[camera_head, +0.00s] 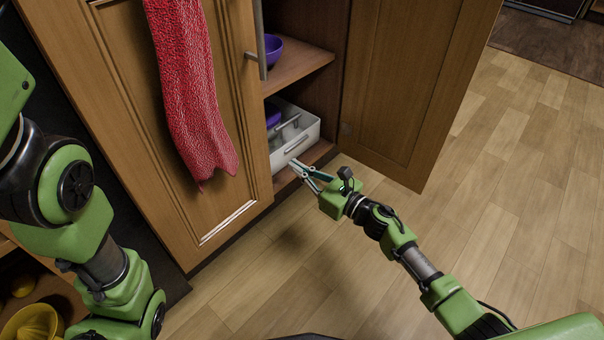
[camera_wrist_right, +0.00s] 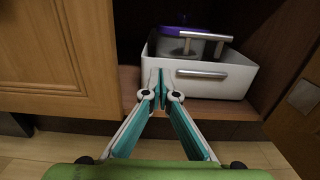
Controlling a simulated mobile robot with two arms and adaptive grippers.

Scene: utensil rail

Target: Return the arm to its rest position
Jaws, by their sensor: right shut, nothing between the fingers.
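My right gripper (camera_head: 293,164) is shut and empty in front of the open cabinet in the head view. In the right wrist view, its closed fingertips (camera_wrist_right: 161,76) point at the front of a white box (camera_wrist_right: 223,80) with a grey handle. I cannot tell whether the tips touch the box. The white box (camera_head: 303,134) stands on the cabinet's lower shelf. My left arm comes in at the left of the head view, but its gripper is out of view.
A cabinet door (camera_head: 399,90) stands open to the right of my right gripper. A red towel (camera_head: 192,88) hangs over the other door (camera_head: 118,97). A purple bowl (camera_head: 272,50) is on the upper shelf. The wooden floor (camera_head: 500,190) at the right is clear.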

